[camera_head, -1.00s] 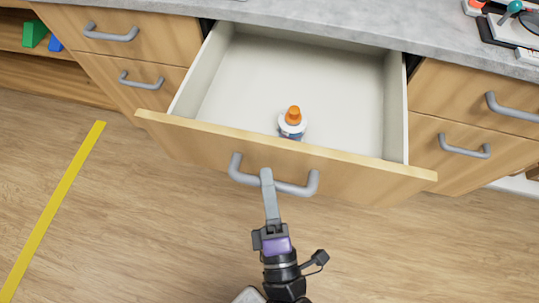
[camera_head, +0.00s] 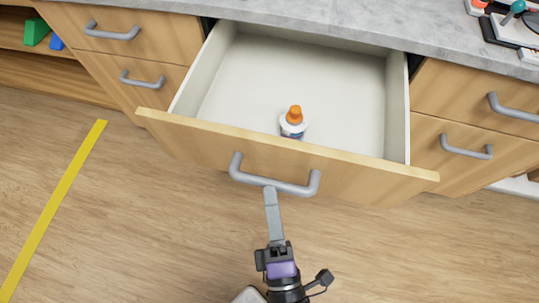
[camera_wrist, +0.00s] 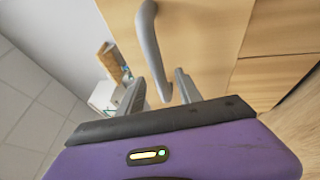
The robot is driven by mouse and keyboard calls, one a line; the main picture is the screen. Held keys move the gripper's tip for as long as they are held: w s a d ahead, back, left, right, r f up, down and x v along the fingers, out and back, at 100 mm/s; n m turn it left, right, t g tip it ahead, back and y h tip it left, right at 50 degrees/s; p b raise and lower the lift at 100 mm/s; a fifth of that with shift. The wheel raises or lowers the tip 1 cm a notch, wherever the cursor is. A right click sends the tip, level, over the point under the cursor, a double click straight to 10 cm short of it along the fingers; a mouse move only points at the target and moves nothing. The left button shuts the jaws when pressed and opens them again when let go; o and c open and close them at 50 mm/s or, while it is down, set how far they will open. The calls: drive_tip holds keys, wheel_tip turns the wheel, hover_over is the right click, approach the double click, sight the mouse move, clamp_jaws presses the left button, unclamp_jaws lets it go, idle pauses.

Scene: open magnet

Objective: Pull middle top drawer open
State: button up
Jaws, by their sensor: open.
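The middle top drawer (camera_head: 300,75) is pulled out from the counter, with its white inside showing. Its wooden front (camera_head: 400,181) carries a grey bar handle (camera_head: 294,188). My gripper (camera_head: 270,190) is just in front of the handle, with the fingertips close to the bar. In the wrist view the handle (camera_wrist: 148,40) comes down toward the gap between the two spread fingers (camera_wrist: 160,88), and they do not hold it. A bottle with an orange cap (camera_head: 294,122) stands inside the drawer near its front.
Closed drawers with grey handles flank it on the left (camera_head: 105,47) and right (camera_head: 470,115). The grey countertop (camera_head: 330,22) lies behind. A yellow line (camera_head: 55,205) runs along the clear wooden floor at left.

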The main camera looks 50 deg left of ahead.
drive_tip(key=v, duration=0.4)
idle(0.6)
